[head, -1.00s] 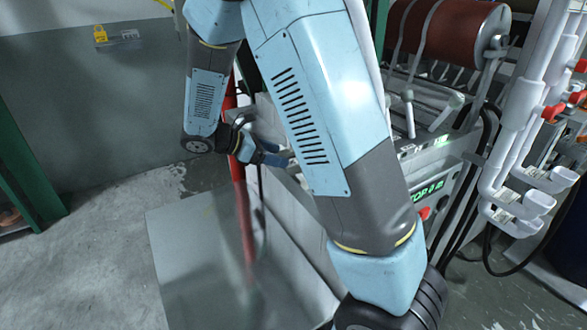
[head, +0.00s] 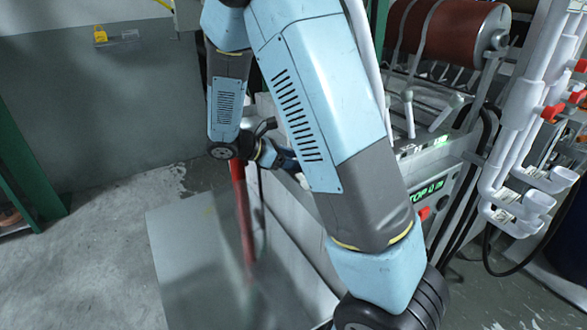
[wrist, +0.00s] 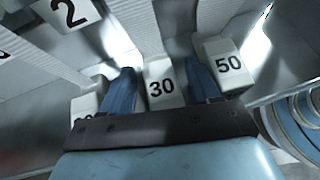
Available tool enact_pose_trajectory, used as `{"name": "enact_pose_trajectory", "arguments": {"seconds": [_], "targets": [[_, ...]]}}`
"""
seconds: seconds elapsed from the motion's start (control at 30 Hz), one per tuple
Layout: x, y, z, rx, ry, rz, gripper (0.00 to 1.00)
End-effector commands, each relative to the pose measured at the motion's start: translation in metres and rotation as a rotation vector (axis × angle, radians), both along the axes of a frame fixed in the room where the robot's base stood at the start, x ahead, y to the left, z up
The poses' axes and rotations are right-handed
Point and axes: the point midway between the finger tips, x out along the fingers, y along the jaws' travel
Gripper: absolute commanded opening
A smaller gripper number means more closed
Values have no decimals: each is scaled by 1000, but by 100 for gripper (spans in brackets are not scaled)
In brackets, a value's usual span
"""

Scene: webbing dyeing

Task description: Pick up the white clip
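In the wrist view, a white clip marked 30 (wrist: 161,88) sits between the two blue fingers of my gripper (wrist: 160,72), at the end of a pale webbing strap. The fingers are spread on either side of it, with a narrow gap showing at its left. Other white clips are near: one marked 50 (wrist: 227,65) right of the right finger, one marked 2 (wrist: 66,12) at upper left, and one at lower left (wrist: 86,106), its number partly covered. In the head view my gripper (head: 288,162) is partly hidden behind my upper arm, at the machine's side.
Pale webbing straps (wrist: 132,22) run close around the fingers. In the head view the grey machine has a red-brown roller (head: 455,32), levers (head: 408,112) and a lit panel (head: 425,190). White pipes (head: 520,110) stand at right. The floor at left (head: 100,260) is clear.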

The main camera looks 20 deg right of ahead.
Motion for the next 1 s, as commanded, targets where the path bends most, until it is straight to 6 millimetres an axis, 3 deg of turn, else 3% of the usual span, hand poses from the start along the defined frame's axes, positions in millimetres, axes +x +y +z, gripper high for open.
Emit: {"name": "enact_pose_trajectory", "arguments": {"seconds": [0.07,0.5,0.8,1.0], "targets": [[0,0,0,0,0,0,53],[0,0,0,0,0,0,12],[0,0,3,0,-1,0,11],[0,0,25,2,-4,0,11]]}}
